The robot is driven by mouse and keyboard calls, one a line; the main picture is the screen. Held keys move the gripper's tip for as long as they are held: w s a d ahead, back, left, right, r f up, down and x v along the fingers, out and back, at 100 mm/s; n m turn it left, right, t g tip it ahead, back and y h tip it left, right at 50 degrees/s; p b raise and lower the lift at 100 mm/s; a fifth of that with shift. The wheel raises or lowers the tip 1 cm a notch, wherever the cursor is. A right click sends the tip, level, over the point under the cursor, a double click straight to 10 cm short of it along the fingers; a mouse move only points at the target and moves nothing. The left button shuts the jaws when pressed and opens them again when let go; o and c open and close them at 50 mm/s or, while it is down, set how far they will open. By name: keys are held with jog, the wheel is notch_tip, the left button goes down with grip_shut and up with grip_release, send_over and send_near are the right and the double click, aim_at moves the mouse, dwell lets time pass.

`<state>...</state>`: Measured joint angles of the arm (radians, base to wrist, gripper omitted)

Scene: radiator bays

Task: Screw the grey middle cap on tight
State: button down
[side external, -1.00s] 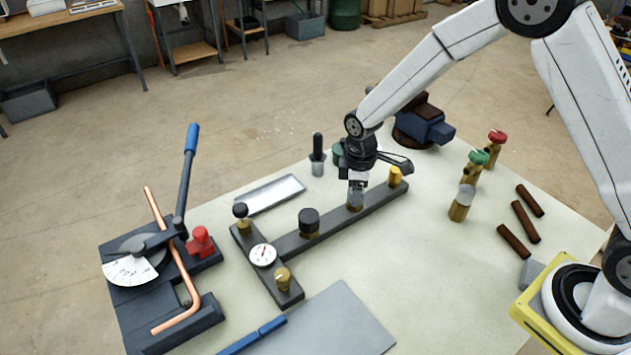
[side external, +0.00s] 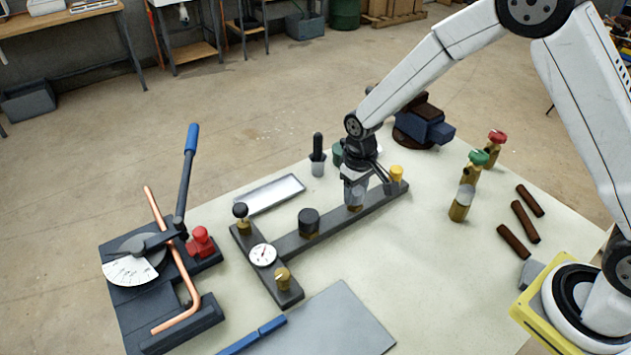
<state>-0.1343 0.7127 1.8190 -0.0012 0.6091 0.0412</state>
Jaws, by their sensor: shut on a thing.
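The dark manifold bar (side external: 333,228) lies diagonally on the table. My gripper (side external: 356,190) points down over the bar's middle station and is shut on the grey middle cap (side external: 354,198). The fingers hide most of the cap. A bit of brass (side external: 354,208) shows just below it, at the bar. Whether the cap is fully seated cannot be told. On the same bar, a black cap (side external: 309,220) stands to the left and a yellow cap (side external: 396,173) to the right, close to my gripper.
A cross block with a dial gauge (side external: 263,255) joins the bar's left end. A pipe bender (side external: 160,270) stands at left, a metal tray (side external: 270,194) behind the bar. Brass valves with green (side external: 478,157) and red (side external: 497,137) knobs stand right.

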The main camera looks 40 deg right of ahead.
jog(key=shift+m, duration=1.3)
jog(key=shift+c, duration=1.6)
grip_release()
